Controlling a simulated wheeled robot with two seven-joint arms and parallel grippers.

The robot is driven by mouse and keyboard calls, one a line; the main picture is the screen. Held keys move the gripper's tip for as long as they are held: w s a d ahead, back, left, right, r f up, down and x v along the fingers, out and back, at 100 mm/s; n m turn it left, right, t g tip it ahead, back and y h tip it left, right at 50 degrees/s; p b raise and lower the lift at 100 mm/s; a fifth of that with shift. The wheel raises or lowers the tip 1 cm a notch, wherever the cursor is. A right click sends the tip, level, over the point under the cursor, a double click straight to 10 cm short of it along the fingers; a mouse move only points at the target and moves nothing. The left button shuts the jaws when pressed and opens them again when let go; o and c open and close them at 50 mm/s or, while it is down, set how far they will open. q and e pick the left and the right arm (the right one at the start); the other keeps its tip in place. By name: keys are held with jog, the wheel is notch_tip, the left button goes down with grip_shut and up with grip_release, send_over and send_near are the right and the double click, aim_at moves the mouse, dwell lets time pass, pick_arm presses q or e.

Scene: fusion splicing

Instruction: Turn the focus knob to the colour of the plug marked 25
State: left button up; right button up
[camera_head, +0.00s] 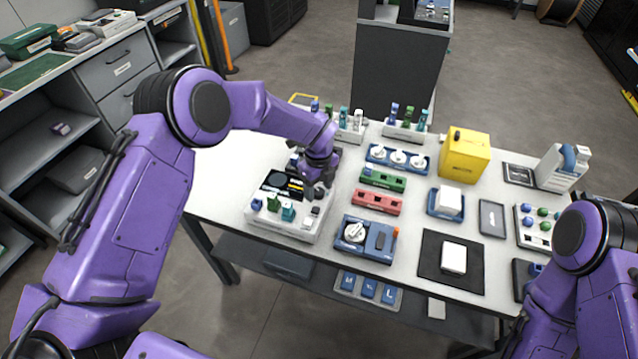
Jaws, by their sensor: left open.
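My left gripper (318,188) is open and points down over the right side of a white device (282,231) with a dark screen (281,184). Green and teal pieces stand at the device's front, and small dark controls sit near its right front. I cannot tell which control is the focus knob, and the gripper covers part of this side. Blue, green and teal plugs stand in a white rack (405,132) at the back, and others stand in a second rack (349,135). The number 25 is not legible on any plug. My right arm shows at the right, its gripper out of frame.
A blue box with a white dial (354,232), green (383,179) and red (376,201) strips, and a blue three-dial panel (398,159) lie right of the white device. A black mat (433,262) lies in front.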

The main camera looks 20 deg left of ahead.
pick_arm(q)
jog(key=shift+s, duration=0.2)
jog(key=c, duration=1)
jog(key=shift+c, duration=0.2)
jog(key=shift+f, duration=0.1)
jog(key=shift+w+f+m+b, duration=0.1)
jog(key=shift+m+b, duration=0.8)
jog(key=m+b, duration=0.1)
jog(key=m, duration=0.1)
jog(key=shift+m, duration=0.3)
jog(key=m+b, duration=0.1)
jog(key=m, duration=0.2)
jog(key=shift+m, duration=0.3)
jog(key=shift+r+m, duration=0.2)
jog(key=shift+m, duration=1.6)
